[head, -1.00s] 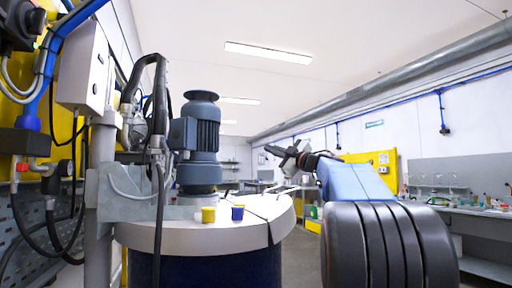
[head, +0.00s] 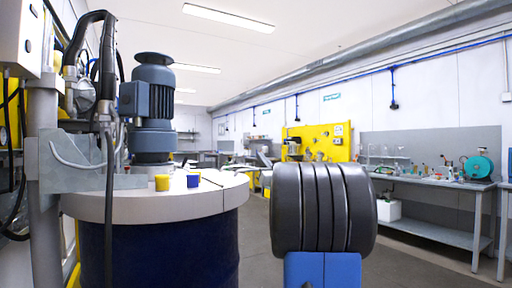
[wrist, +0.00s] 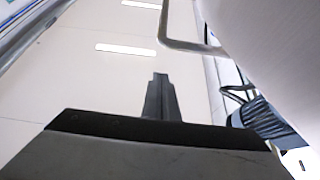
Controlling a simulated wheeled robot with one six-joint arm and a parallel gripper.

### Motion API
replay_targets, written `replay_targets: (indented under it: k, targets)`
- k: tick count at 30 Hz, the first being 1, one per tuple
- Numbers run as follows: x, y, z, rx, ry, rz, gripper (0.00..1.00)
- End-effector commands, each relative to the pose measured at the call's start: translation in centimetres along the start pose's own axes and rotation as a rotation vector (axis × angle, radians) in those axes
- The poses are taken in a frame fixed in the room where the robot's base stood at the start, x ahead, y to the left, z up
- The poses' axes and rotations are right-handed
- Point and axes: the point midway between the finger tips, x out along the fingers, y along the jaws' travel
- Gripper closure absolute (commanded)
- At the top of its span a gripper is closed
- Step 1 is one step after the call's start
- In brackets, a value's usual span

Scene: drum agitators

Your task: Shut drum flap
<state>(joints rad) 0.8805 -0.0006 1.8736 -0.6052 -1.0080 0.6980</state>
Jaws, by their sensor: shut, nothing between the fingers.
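The drum (head: 160,245) is dark blue with a pale grey round lid (head: 120,204), at the left in the head view. The drum flap (head: 226,184) is the right-hand part of the lid, past a thin dark seam. It looks flat or nearly flat; I cannot tell whether it is fully down. In the wrist view my gripper (wrist: 160,80) is shut and empty. A large pale surface with a grey bent bar (wrist: 166,28) is at its upper right; I cannot tell whether it belongs to the flap. In the head view the gripper is hidden behind my arm.
A grey-blue motor (head: 152,100) stands on the lid, also in the wrist view (wrist: 262,118). A yellow cup (head: 162,182) and a blue cup (head: 193,180) sit on the lid. A workbench (head: 430,182) is at the right. Clear floor lies between.

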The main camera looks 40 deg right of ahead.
Motion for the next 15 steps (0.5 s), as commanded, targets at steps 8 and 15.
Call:
replay_targets:
  k: [8, 15]
  targets:
    - [-1.8, 0.7, 3.2, 0.129, -0.002, 0.074, 1.00]
    - [-2.5, 0.9, 4.2, 0.175, -0.001, 0.103, 1.00]
